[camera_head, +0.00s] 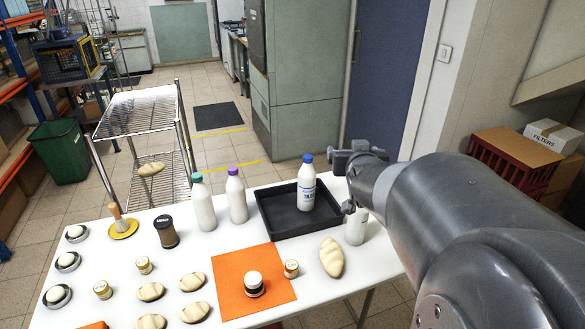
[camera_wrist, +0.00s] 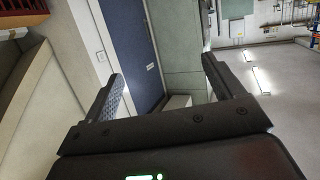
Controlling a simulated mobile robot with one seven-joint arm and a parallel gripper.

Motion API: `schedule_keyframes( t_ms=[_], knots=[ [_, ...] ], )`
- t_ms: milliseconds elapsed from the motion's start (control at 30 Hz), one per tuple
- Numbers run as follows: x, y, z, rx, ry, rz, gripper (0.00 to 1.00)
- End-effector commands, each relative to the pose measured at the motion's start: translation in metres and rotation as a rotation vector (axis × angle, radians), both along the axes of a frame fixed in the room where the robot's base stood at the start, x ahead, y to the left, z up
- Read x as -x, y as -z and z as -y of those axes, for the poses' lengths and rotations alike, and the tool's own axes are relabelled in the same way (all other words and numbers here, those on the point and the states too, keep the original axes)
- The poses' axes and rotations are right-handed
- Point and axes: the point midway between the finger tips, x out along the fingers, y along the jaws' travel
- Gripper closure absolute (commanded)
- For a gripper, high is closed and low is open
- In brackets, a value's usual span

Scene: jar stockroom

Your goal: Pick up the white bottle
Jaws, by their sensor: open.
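Several white bottles stand upright on the white table (camera_head: 215,252). One with a blue cap (camera_head: 306,185) and dark print stands in the black tray (camera_head: 275,227). One with a teal cap (camera_head: 203,205) and one with a purple cap (camera_head: 236,198) stand left of the tray. Another white container (camera_head: 356,228) stands right of the tray, its top hidden behind my gripper. My gripper (camera_head: 344,184) is right of the blue-capped bottle, near the tray's right side. In the wrist view my gripper (camera_wrist: 163,88) has its fingers apart with nothing between them; no bottle shows there.
An orange mat (camera_head: 228,285) with a small jar (camera_head: 254,285) lies in front of the tray. Bread-like loaves (camera_head: 331,257), small jars and a dark-lidded jar (camera_head: 166,232) stand around it. A wire rack (camera_head: 140,112) is behind the table, a red crate (camera_head: 512,160) at right.

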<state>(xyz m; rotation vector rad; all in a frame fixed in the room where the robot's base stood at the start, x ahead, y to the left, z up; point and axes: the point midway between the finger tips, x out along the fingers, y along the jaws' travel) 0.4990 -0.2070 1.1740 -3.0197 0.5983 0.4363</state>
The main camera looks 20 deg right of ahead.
Motion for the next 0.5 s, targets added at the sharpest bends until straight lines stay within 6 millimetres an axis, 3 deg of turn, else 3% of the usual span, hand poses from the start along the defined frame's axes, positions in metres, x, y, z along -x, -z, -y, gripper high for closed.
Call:
schedule_keyframes(
  t_ms=[100,267,333,500],
  knots=[
    [-0.008,0.005,0.038,0.038,0.035,0.109,0.14],
    [-0.008,0.009,0.081,0.096,0.061,0.265,0.14],
    [-0.009,0.048,0.075,0.086,0.054,0.253,0.14],
    [-0.009,0.111,0.075,0.088,0.053,0.256,0.14]
  ],
)
